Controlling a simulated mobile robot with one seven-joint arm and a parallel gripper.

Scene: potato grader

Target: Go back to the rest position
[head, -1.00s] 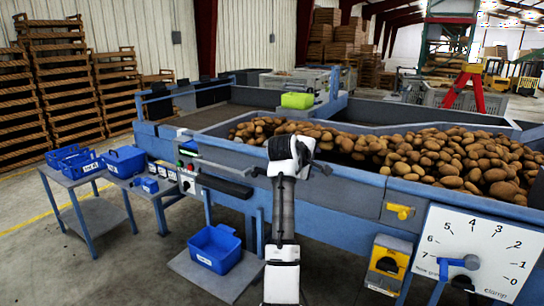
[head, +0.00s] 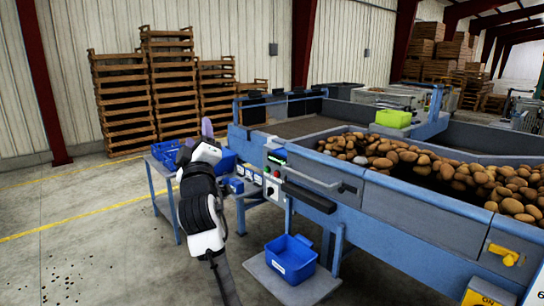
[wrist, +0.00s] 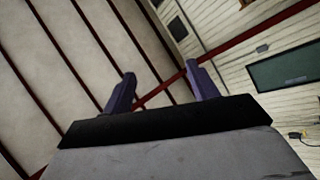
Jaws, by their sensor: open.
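My gripper (head: 198,135) is raised in the head view, left of the grader and in front of the side table with blue bins. Its purple fingers point up. In the wrist view my gripper (wrist: 161,88) shows both fingers well apart with nothing between them. Behind them are only the ceiling and the wall of the hall. My arm hides part of the side table and its bins in the head view.
The blue grader (head: 345,205) with potatoes (head: 400,160) fills the right side. A blue bin (head: 290,258) sits on a low platform at its foot. The side table (head: 157,185) stands left of the grader. Pallet stacks (head: 124,100) line the wall. The floor at left is open.

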